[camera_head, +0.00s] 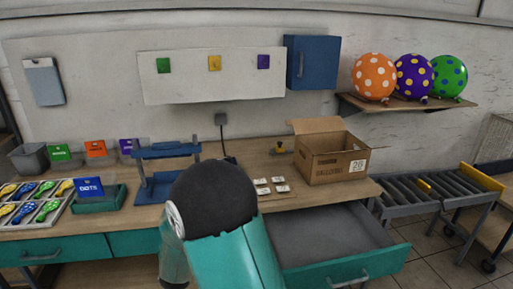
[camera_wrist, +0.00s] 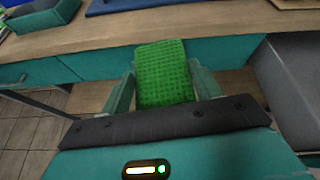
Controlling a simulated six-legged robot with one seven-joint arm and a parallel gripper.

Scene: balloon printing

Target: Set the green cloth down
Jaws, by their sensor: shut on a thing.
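In the wrist view, my gripper (camera_wrist: 163,97) is shut on the green cloth (camera_wrist: 163,72), a bright green textured piece that stands up between the two fingers. The cloth is held in front of the workbench's front edge, and its lower part is hidden behind my wrist. It appears clear of the bench top. In the head view, my dark arm joint and teal link cover the middle front, so the gripper and the held cloth are hidden there.
The workbench (camera_head: 300,196) has an open, empty-looking drawer (camera_head: 335,235) at right. On it are a cardboard box (camera_head: 331,155), a blue press (camera_head: 160,187), white cards (camera_head: 272,185), a green tray (camera_head: 99,203) and a tray of coloured balloons (camera_head: 33,205). A roller conveyor (camera_head: 430,190) stands at right.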

